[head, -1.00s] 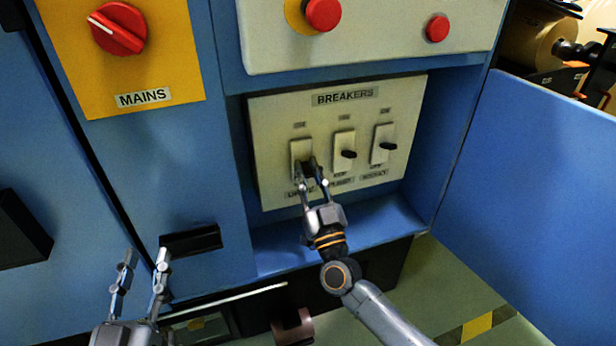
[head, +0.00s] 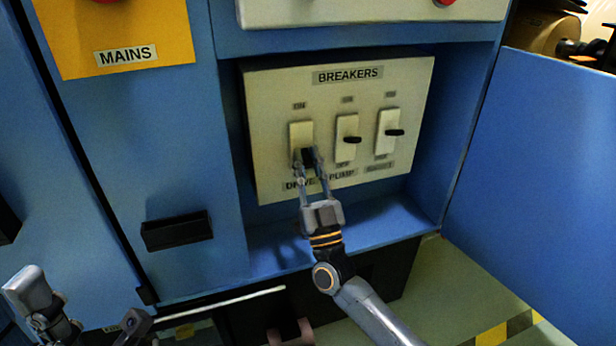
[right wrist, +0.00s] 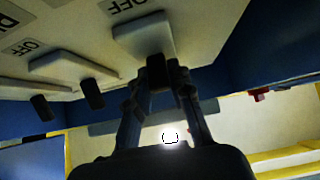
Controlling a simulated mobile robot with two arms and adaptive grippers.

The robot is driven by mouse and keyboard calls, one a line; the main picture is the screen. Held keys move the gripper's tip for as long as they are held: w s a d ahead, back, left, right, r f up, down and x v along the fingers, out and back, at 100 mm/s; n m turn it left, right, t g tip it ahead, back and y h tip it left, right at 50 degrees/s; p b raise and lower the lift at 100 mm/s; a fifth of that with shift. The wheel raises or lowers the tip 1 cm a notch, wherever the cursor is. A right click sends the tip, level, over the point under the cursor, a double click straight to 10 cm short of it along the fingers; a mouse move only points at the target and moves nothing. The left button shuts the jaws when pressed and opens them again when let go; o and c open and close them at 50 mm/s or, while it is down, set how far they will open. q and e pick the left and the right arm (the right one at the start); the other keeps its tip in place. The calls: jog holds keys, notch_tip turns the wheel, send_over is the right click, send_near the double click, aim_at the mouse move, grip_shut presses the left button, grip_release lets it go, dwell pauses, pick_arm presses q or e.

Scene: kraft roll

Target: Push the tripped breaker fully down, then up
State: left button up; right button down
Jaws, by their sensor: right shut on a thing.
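The breaker panel (head: 270,110) has three white breakers with black levers. The left breaker (head: 301,132), with a partly hidden label that seems to read DRIVE, has its lever (head: 308,156) low on its body. My right gripper (head: 311,168) is shut on that lever from below. In the right wrist view, the fingers (right wrist: 163,82) close around the dark lever beneath the white breaker body (right wrist: 143,35), near an OFF mark. The fingers partly hide the lever.
The pump breaker lever (head: 352,140) and the right breaker lever (head: 395,132) stick out close by, to the right. The panel sits in a blue recess with a ledge (head: 370,228) below. A blue door (head: 540,170) stands open at right. A black handle (head: 177,230) is at left.

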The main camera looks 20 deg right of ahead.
jog(key=shift+f, duration=0.1)
dwell(0.3)
jog(key=c, duration=1.2)
grip_release()
jog(key=v, duration=1.2)
jog(key=shift+w+f, duration=0.2)
